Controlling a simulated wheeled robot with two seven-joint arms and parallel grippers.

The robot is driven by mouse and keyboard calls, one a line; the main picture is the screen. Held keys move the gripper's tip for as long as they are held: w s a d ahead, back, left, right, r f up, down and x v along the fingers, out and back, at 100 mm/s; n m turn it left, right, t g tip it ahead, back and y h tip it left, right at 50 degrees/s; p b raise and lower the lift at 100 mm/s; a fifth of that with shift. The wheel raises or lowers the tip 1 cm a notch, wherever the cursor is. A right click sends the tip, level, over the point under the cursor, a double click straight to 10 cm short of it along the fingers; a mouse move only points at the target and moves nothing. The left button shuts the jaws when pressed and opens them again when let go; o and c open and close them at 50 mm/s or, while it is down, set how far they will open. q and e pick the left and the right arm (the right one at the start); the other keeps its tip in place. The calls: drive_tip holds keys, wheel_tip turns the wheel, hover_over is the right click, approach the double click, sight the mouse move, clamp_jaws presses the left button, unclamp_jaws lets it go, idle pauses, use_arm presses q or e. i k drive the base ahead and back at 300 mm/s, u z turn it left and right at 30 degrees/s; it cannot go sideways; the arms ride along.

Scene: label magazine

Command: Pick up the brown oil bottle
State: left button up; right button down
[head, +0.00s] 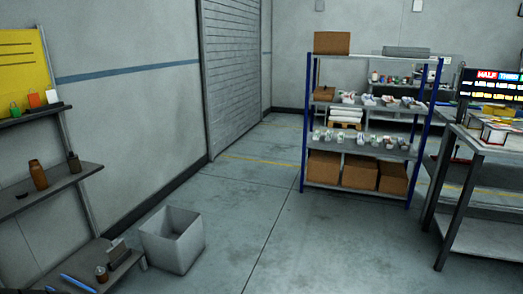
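A brown bottle (38,174) stands upright on the middle shelf (70,183) of a rack at the left edge of the head view. A smaller dark olive bottle (74,162) stands to its right on the same shelf. A small dark item (21,195) lies in front of the brown bottle, too small to make out. Neither of my grippers is in view, and nothing touches the brown bottle.
A grey open bin (172,240) stands on the floor right of the rack. A low shelf (112,275) holds small items. A blue-framed rack (362,126) with cardboard boxes and a grey table (480,150) stand at right. The middle floor is clear.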

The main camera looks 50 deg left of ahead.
sight(37, 172)
drive_tip(key=u, duration=3.1)
drive_tip(key=i, duration=1.85)
drive_tip(key=z, duration=0.85)
drive_tip(key=i, duration=0.75)
drive_tip(key=u, duration=0.1)
